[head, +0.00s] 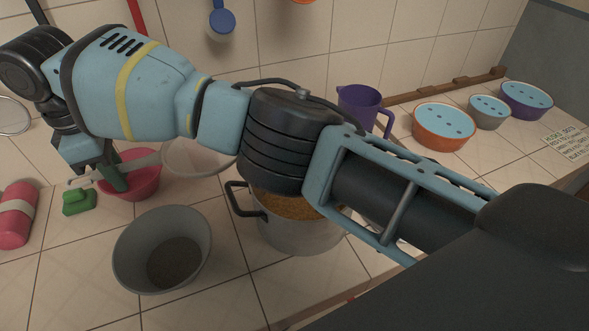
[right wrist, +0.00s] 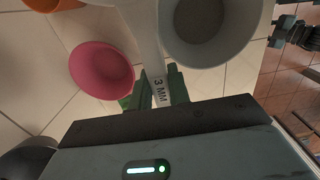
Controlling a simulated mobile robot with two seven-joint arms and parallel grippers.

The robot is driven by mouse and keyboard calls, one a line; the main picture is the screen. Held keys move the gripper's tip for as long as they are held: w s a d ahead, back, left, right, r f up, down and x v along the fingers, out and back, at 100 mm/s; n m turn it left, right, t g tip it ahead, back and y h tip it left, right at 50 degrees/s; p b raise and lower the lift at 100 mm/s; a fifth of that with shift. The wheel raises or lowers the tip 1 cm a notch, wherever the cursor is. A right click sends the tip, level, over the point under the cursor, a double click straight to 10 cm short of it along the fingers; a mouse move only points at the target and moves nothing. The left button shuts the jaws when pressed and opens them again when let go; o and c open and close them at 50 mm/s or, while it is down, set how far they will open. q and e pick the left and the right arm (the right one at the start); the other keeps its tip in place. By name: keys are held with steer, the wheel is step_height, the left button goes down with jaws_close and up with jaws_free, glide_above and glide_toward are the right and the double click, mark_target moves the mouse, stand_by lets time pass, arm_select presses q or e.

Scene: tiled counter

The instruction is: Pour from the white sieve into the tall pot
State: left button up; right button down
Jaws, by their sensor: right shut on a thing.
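My right gripper (head: 112,180) is shut on the pale handle of the white sieve, which is marked "3 MM" in the right wrist view (right wrist: 158,88). The sieve's round pale bowl (head: 195,158) shows behind my arm, held above the counter; its contents cannot be made out. The tall pot (head: 292,236) is metal with a dark side handle, and stands below my forearm. It holds orange-brown grainy stuff (head: 290,206); my arm hides part of its mouth. The sieve is left of and behind the pot. My left gripper is not in view.
A pink bowl (head: 143,190) stands below my right gripper, a grey bowl (head: 135,270) in front. A green block (head: 78,202) and a pink-red roll (head: 14,222) lie left. A purple jug (head: 357,97) and blue-topped tubs (head: 440,143) stand at the back right.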

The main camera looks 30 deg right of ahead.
steer(key=shift+d+r, duration=0.1)
steer(key=shift+r, duration=0.4)
steer(key=shift+r+p, duration=0.4)
steer(key=shift+r, duration=0.35)
steer(key=shift+r+p, duration=0.35)
steer(key=shift+r, duration=1.2)
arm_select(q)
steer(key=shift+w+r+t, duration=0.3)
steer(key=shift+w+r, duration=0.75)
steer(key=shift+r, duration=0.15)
arm_select(e)
steer(key=shift+f, duration=0.1)
